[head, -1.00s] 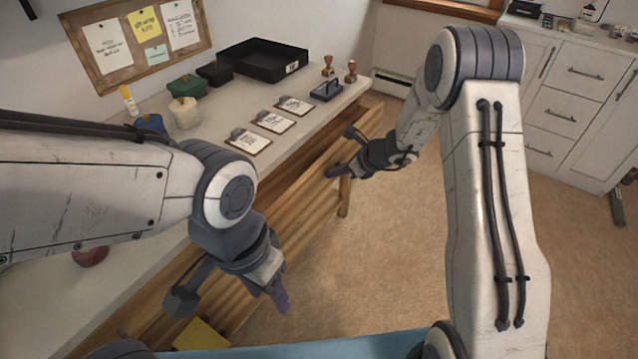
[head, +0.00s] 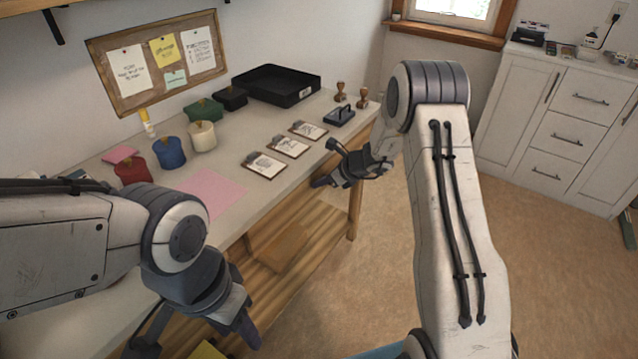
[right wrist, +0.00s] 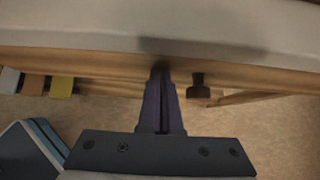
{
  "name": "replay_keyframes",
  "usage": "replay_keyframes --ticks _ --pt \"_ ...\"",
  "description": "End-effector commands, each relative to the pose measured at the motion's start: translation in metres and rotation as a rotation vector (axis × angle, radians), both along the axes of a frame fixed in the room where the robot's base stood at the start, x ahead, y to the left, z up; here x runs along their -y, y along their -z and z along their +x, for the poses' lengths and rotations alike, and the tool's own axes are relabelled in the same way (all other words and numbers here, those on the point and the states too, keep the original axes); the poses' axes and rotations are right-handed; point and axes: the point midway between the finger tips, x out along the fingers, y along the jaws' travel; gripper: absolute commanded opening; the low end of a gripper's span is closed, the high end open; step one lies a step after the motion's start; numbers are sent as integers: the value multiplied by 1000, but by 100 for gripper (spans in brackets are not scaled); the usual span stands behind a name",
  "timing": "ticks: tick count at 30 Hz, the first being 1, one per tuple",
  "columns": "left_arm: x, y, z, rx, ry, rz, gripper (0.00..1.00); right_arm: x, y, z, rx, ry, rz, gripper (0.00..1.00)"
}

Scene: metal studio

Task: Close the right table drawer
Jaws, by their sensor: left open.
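The table (head: 120,172) has a wooden front below its pale top. In the right wrist view, the right drawer's front (right wrist: 245,74) runs along the table's edge and looks flush or nearly flush with it. A dark knob (right wrist: 198,86) sticks out of it. My right gripper (head: 320,181) is at the table's front edge. Its fingers (right wrist: 161,85) are together and empty, with their tips at the wooden front beside the knob; contact is hard to tell. My left gripper (head: 250,335) is open and empty, low in front of the table's left part.
On the tabletop stand several clipboards (head: 264,165), coloured jars (head: 169,153), a black tray (head: 277,86), stamps and a pink sheet (head: 208,190). A slatted wooden shelf (head: 290,262) lies under the table. A white cabinet (head: 555,130) stands at the right. Floor (head: 550,270) between is clear.

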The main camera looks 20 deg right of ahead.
Motion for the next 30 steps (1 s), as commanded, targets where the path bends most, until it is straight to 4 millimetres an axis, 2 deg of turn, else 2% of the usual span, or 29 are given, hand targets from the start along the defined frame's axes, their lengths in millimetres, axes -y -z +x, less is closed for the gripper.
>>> replay_keyframes --ticks 2,8,14,16,21,30 --pt "0 1 0 0 0 0 50 -4 -2 4 9 -3 4 0" --pt "0 3 0 0 0 0 50 -2 -2 1 10 -6 5 0" --pt "0 10 0 0 0 0 50 20 0 -20 4 -5 3 0" --pt "0 4 0 -1 0 1 50 31 -18 -29 8 -2 2 0" --pt "0 -2 0 0 0 0 50 41 -45 -49 6 -12 1 0" --pt "0 -7 0 0 0 0 50 56 -70 -70 2 -18 1 0"
